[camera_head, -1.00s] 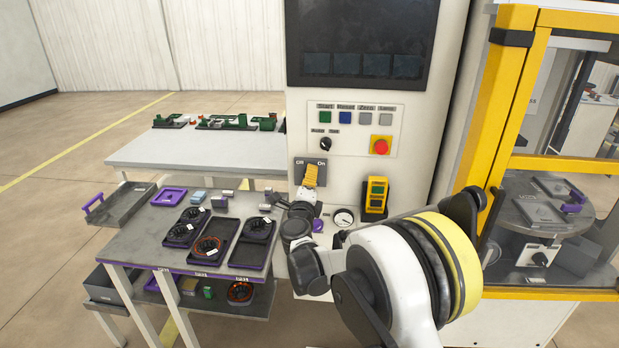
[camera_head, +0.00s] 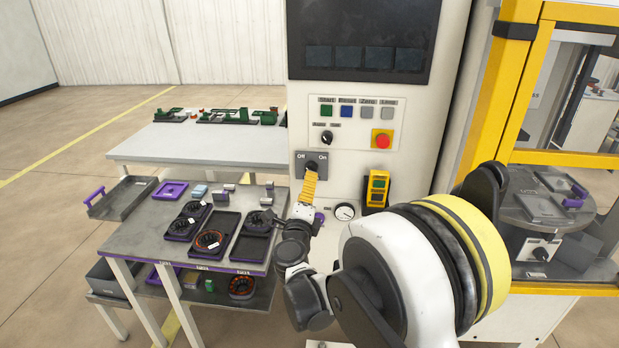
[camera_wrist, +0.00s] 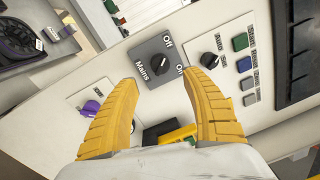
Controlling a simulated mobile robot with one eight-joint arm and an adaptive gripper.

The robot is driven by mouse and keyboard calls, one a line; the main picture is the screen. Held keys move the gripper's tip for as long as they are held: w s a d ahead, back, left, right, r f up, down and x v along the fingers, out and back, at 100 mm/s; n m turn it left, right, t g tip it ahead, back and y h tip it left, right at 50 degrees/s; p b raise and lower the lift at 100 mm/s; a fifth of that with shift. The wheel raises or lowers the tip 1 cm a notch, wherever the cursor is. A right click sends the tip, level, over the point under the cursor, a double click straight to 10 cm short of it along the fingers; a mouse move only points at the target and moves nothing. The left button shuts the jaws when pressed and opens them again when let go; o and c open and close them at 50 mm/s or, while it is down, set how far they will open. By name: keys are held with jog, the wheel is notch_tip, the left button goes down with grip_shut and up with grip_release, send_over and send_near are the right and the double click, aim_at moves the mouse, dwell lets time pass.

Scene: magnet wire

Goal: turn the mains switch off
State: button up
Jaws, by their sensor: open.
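The mains switch is a dark rotary knob (camera_head: 311,164) on a grey plate (camera_head: 301,171) marked Off on the left and On on the right, on the pale cabinet front. In the wrist view, the knob (camera_wrist: 160,65) has a light pointer mark, and the plate reads "Mains". My gripper (camera_head: 310,174) has yellow fingers and is just below the knob in the head view. In the wrist view, my gripper (camera_wrist: 160,81) is open and empty, with its fingers spread apart and the knob showing between and beyond the tips.
Above the switch is a selector knob (camera_head: 326,138), with a red emergency button (camera_head: 382,139) to its right. A yellow device (camera_head: 376,189) and a gauge (camera_head: 344,212) are on the cabinet to the right. A bench (camera_head: 130,238) with trays stands at left.

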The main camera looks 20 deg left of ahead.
jog(key=shift+v, duration=1.6)
jog(key=d+r+n+y, duration=0.3)
jog(key=d+r+n, duration=0.3)
jog(key=r, duration=0.6)
jog(key=s+d+r+n+g+y, duration=0.1)
jog(key=s+d+r+n+g, duration=0.25)
jog(key=d+n, duration=0.5)
jog(key=s+d+f+n+g+h, duration=0.1)
jog(key=s+d+f+g+h, duration=0.1)
jog(key=s+d+f, duration=0.3)
jog(key=s+d+f+n+g+h, duration=0.1)
jog(key=s+d+f+g+h, duration=0.2)
jog(key=s+d, duration=0.9)
jog(key=s+d+f+n+g+h, duration=0.2)
jog(key=s+d+f, duration=0.4)
jog(key=s+d, duration=0.3)
jog(key=d+h, duration=0.1)
jog(key=d, duration=0.3)
jog(key=shift+f+g, duration=0.3)
jog(key=shift+g, duration=0.05)
jog(key=shift+w, duration=0.1)
